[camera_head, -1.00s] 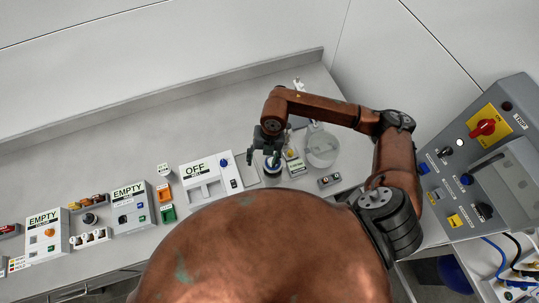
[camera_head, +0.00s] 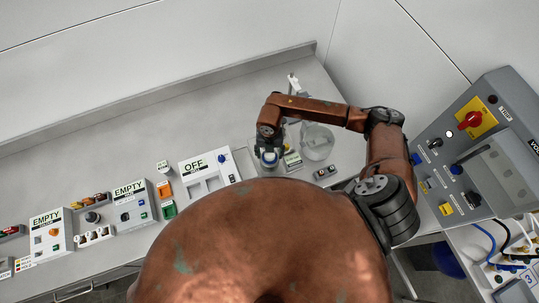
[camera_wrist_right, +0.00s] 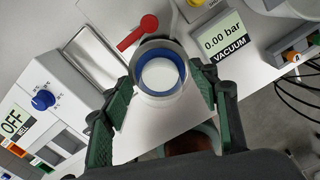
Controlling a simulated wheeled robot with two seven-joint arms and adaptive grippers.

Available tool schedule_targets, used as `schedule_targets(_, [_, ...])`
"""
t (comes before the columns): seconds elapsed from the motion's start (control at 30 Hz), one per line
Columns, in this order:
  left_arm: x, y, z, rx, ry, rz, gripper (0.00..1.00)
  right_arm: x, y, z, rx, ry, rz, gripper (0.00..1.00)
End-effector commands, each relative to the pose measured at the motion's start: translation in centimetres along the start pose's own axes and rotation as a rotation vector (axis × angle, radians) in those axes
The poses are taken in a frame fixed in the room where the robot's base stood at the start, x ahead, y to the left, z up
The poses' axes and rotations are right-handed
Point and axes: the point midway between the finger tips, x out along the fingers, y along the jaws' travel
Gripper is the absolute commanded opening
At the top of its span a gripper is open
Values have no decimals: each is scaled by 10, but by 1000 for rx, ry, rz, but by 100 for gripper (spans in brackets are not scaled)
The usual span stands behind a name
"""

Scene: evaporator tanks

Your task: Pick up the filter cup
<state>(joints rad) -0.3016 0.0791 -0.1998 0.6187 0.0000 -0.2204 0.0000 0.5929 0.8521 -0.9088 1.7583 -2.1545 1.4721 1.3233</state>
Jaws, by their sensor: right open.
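The filter cup (camera_wrist_right: 161,76) is a round, pale cup with a blue inner ring and white bottom, seen from above in the right wrist view. In the head view the cup (camera_head: 270,160) shows as a small blue and white round thing on the bench, partly under my right gripper (camera_head: 268,147). In the right wrist view the green fingers of my right gripper (camera_wrist_right: 170,98) are spread, one on either side of the cup. Whether either finger touches it I cannot tell. My left gripper is not in view.
A red lever (camera_wrist_right: 137,33) lies close beside the cup. A vacuum display (camera_wrist_right: 222,40) reads 0.00 bar. A glass vessel (camera_head: 317,142) stands right of the gripper, and the OFF unit (camera_head: 207,174) stands to its left. The bench behind is clear.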

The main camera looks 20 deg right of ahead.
Motion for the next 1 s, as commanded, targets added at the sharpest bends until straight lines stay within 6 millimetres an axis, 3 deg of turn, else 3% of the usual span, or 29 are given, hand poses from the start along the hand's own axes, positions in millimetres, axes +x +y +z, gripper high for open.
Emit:
schedule_targets(0.1, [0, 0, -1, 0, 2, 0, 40, 0, 0, 0, 0, 0, 0, 54])
schedule_targets(0.73, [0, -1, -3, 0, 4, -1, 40, 0, 0, 0, 0, 1, 0, 11])
schedule_targets(1.0, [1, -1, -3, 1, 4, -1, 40, -1, 0, 0, 0, 0, 0, 10])
